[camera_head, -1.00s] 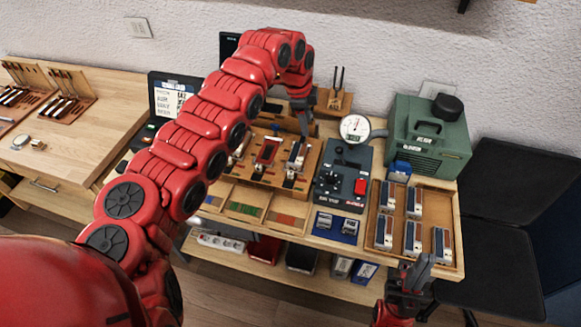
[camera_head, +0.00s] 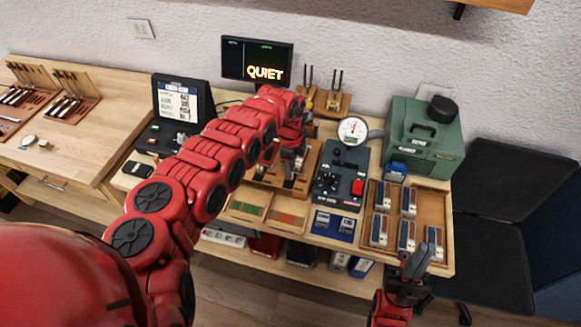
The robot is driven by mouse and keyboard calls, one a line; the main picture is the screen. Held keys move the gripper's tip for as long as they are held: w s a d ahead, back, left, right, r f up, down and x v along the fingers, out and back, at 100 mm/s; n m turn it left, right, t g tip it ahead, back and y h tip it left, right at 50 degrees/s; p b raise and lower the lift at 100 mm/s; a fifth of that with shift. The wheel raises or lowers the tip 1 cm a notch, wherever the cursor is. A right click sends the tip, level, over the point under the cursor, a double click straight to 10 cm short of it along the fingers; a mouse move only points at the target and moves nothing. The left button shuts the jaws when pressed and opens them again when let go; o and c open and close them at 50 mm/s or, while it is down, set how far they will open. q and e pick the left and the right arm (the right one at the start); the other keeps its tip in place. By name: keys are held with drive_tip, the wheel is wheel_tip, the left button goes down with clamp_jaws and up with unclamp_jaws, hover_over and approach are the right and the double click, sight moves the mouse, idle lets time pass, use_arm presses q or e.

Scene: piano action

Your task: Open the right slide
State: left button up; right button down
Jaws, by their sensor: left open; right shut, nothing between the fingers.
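The wooden fixture (camera_head: 268,177) on the bench carries small mechanisms, which my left arm mostly covers. The right slide cannot be clearly made out behind my arm and gripper. My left gripper (camera_head: 292,168) points down over the right part of this fixture. Its jaws are open; whether they touch anything is hidden. My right gripper (camera_head: 416,262) is shut and empty, in front of the bench's right front edge, well apart from the fixture.
A dark control box (camera_head: 340,178) with a red button and a round gauge (camera_head: 353,130) stand right of the fixture. A wooden tray (camera_head: 435,212) holds several small blocks. A green machine (camera_head: 425,135) stands behind. The monitor (camera_head: 256,62) reads "QUIET".

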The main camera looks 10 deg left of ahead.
use_arm(q)
drive_tip(key=shift+f, duration=1.25)
clamp_jaws()
idle(0.5)
